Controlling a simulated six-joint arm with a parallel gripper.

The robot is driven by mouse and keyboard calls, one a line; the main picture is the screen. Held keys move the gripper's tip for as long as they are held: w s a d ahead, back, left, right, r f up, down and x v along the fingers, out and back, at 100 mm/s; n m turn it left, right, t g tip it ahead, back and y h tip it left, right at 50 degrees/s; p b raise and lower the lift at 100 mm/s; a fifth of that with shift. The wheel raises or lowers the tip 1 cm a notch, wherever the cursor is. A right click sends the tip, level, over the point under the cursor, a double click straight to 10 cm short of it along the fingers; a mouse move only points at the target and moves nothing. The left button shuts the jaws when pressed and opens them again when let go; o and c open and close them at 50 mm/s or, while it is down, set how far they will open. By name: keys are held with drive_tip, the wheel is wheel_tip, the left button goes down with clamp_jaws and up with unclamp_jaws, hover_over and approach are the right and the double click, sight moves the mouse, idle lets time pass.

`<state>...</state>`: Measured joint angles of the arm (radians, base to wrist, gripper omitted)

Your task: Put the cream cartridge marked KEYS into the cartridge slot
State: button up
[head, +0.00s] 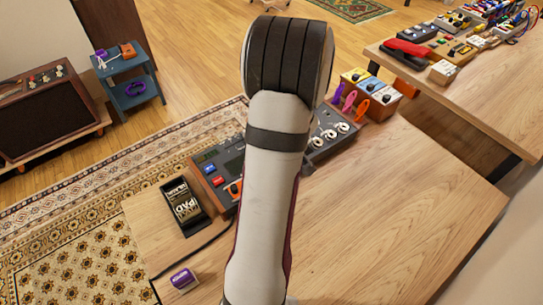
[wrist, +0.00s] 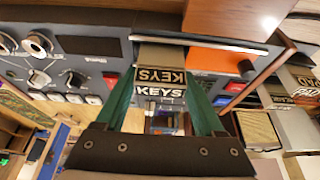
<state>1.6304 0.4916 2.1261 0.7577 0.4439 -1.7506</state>
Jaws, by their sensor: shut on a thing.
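In the wrist view my gripper (wrist: 160,78) has its two green fingers shut on the cream cartridge marked KEYS (wrist: 158,54), one finger on each side. The word KEYS reads on two of its faces. The cartridge's far end meets the dark grey panel of the device (wrist: 103,52). I cannot tell how far, if at all, it is in the slot; the slot opening is hidden. In the head view the device (head: 206,168) shows left of my arm, which hides my gripper and the held cartridge.
A black tray (head: 171,190) holding a PAD cartridge (head: 183,205) lies left of the device. A purple-topped item (head: 183,279) lies near the table's front-left edge. An orange part (wrist: 212,61) with a black knob is close right of the cartridge. Pedals (head: 376,92) stand behind; the table's right is clear.

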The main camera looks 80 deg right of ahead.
drive_tip(key=shift+f, duration=0.1)
drive_tip(key=shift+f, duration=0.5)
drive_tip(key=shift+f, duration=0.15)
idle(0.5)
drive_tip(key=o, duration=1.4)
drive_tip(key=shift+r, duration=3.55)
